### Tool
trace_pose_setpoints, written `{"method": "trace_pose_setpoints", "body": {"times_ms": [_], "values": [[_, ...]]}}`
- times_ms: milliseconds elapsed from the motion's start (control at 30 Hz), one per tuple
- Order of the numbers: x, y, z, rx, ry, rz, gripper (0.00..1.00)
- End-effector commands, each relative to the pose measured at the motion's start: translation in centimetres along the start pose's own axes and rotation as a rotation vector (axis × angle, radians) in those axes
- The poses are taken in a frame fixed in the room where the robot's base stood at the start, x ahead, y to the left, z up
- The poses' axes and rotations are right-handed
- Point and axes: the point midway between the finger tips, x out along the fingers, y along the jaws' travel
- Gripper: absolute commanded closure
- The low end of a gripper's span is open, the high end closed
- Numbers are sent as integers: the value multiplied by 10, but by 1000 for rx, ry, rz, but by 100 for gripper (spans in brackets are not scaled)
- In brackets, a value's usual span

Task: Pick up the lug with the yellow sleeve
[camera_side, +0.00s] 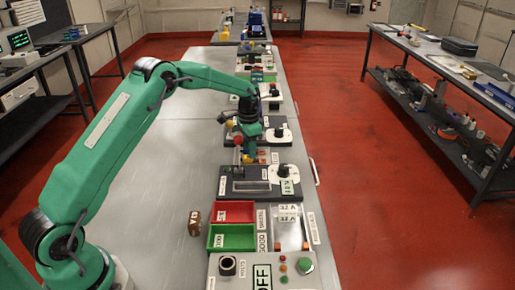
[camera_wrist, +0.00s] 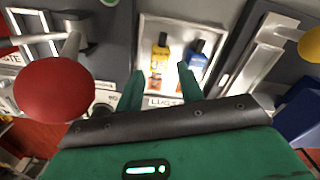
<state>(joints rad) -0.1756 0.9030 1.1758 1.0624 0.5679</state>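The lug with the yellow sleeve (camera_wrist: 160,62) lies in a pale tray (camera_wrist: 148,30) labelled LUGS in the wrist view. A lug with a blue sleeve (camera_wrist: 196,55) lies just to its right in the same tray. My gripper (camera_wrist: 161,70) is open, with one green finger on each side of the yellow-sleeved lug in the picture. Nothing shows between the fingers as held, and I cannot tell how high they are above the tray. In the side view my gripper (camera_side: 246,156) is low over the bench, and the lugs are too small to make out.
A red ball-shaped knob (camera_wrist: 54,88) stands close on the left in the wrist view. The bench's left side is largely clear.

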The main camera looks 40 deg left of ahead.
Motion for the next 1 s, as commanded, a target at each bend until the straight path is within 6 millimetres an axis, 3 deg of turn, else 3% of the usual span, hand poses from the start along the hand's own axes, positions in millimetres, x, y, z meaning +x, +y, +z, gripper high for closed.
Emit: {"method": "trace_pose_setpoints", "body": {"times_ms": [233, 767, 933, 1000], "values": [[23, 1, 0, 0, -1, 1, 62], [24, 0, 0, 0, 0, 0, 62], [24, 0, 0, 0, 0, 0, 96], [24, 0, 0, 0, 0, 0, 100]]}}
